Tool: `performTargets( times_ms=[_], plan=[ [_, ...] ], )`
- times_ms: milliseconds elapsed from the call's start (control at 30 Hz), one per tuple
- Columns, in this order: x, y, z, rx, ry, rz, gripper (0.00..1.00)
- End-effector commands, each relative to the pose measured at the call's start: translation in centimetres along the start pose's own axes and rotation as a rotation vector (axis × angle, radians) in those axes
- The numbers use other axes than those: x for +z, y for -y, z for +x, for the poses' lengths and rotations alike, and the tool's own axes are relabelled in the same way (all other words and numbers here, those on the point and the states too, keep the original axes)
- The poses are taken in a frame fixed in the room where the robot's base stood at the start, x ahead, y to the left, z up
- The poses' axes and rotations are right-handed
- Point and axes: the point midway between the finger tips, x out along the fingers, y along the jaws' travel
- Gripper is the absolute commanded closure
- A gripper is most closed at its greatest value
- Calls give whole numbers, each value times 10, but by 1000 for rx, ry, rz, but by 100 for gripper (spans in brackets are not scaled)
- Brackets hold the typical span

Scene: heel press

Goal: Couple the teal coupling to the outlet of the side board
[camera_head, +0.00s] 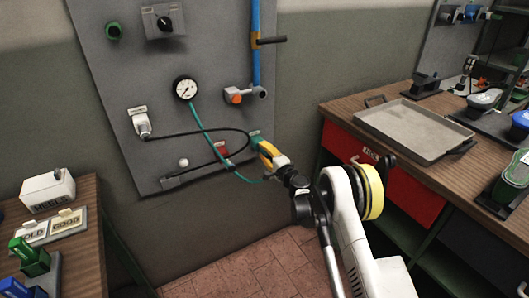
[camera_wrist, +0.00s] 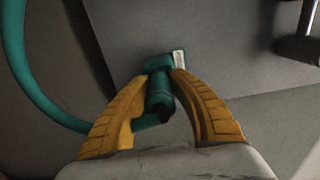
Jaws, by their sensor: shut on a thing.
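The teal coupling (camera_wrist: 160,92) sits between the yellow fingers of my gripper (camera_wrist: 160,78) in the wrist view, with a small white tag on its upper end. My gripper is shut on it. In the head view my gripper (camera_head: 264,149) is in front of the lower right of the grey side board (camera_head: 110,80), with a bit of the coupling (camera_head: 254,137) showing at its tips. A teal hose (camera_head: 201,123) runs from the gauge towards the coupling. A grey fitting with an orange end (camera_head: 234,98), seemingly the outlet, is at the blue pipe's foot, above my gripper and apart from it.
The board also bears a gauge (camera_head: 185,88), a white plug (camera_head: 141,124) with a black cable, and a red block (camera_head: 222,149). A valve handle (camera_head: 270,40) sticks out from the blue pipe. Benches stand left (camera_head: 85,190) and right (camera_head: 345,110).

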Motion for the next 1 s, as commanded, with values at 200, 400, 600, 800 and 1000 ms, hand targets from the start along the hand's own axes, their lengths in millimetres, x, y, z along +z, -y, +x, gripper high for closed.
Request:
performTargets(
  times_ms=[200,400,600,800,1000],
  plan=[
    [0,0,-8,0,0,0,100],
    [0,0,-16,0,0,0,100],
    [0,0,-24,0,0,0,100],
    [0,0,-32,0,0,0,100],
    [0,0,-40,0,-1,0,100]
  ],
)
